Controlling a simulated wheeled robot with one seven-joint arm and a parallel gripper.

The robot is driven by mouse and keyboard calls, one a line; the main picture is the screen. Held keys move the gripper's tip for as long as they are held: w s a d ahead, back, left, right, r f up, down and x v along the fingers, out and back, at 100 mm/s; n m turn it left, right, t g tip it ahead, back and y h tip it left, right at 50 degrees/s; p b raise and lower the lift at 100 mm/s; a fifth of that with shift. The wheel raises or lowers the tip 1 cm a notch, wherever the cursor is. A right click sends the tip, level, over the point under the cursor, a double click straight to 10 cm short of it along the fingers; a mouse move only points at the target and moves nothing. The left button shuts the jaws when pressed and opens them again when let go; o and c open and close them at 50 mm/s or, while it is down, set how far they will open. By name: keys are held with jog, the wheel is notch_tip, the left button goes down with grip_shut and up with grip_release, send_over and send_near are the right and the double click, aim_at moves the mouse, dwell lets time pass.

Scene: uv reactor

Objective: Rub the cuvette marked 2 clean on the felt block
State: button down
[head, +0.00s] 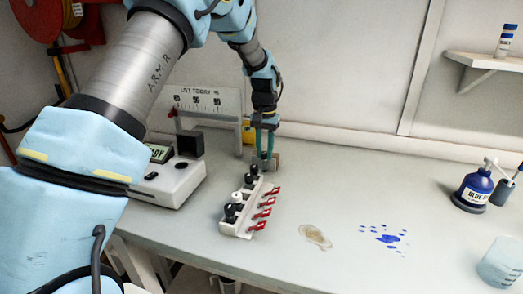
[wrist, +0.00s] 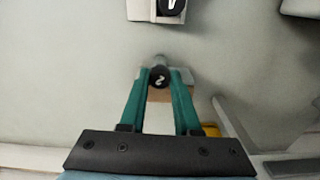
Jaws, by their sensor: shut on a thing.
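My gripper (head: 266,152) reaches down at the back of the bench, behind the rack. In the wrist view its teal fingers (wrist: 160,77) are shut on the cuvette marked 2 (wrist: 159,78), seen from above as a black cap with a white 2. The felt block (wrist: 185,74) is grey with a tan part and lies under and around the fingertips. It also shows beside the fingers in the head view (head: 276,161). Whether the cuvette touches the felt cannot be told.
A white rack (head: 236,229) with black and white caps and red tabs stands in front of my gripper. A reader box (head: 176,184) is at left. A brown stain (head: 315,236) and blue spill (head: 388,238) mark the bench; a blue bottle (head: 473,188) and beaker (head: 501,264) stand right.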

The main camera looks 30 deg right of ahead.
jog(key=shift+s+d, duration=0.6)
jog(key=shift+d, duration=0.1)
jog(key=shift+a, duration=0.1)
jog(key=shift+w+a, duration=0.9)
jog(key=shift+w+a, duration=0.1)
jog(key=shift+w+a, duration=0.75)
jog(key=shift+a, duration=0.1)
